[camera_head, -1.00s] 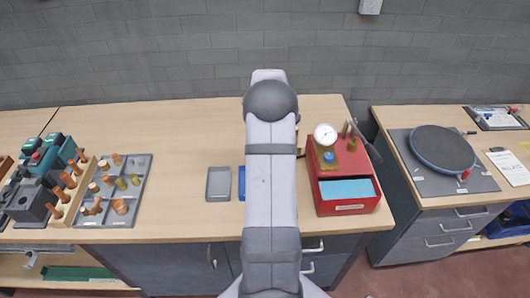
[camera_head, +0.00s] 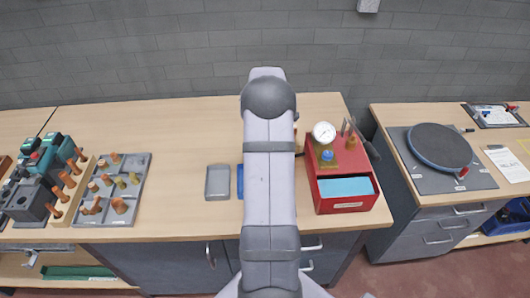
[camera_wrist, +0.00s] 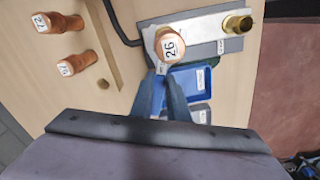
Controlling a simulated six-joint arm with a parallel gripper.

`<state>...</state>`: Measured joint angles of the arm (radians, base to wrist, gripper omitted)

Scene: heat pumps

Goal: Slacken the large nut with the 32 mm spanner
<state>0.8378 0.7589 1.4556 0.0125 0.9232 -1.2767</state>
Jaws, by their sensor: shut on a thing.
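My gripper shows in the wrist view (camera_wrist: 168,95), with its two dark fingers close together. They are shut on a thin grey tool, most likely the spanner, mostly hidden between them; no size mark on it is readable. A pale end of it shows just ahead of the fingertips. There it lies against or just under a copper-coloured piece with a white top marked 26 (camera_wrist: 169,46). A brass fitting (camera_wrist: 237,23) stands on a grey metal plate (camera_wrist: 205,32) beyond it. In the head view my own arm hides the gripper and this spot. I cannot tell which piece is the large nut.
A red unit with a gauge (camera_head: 345,188) stands right of my arm. A peg tray (camera_head: 122,190) stands left.

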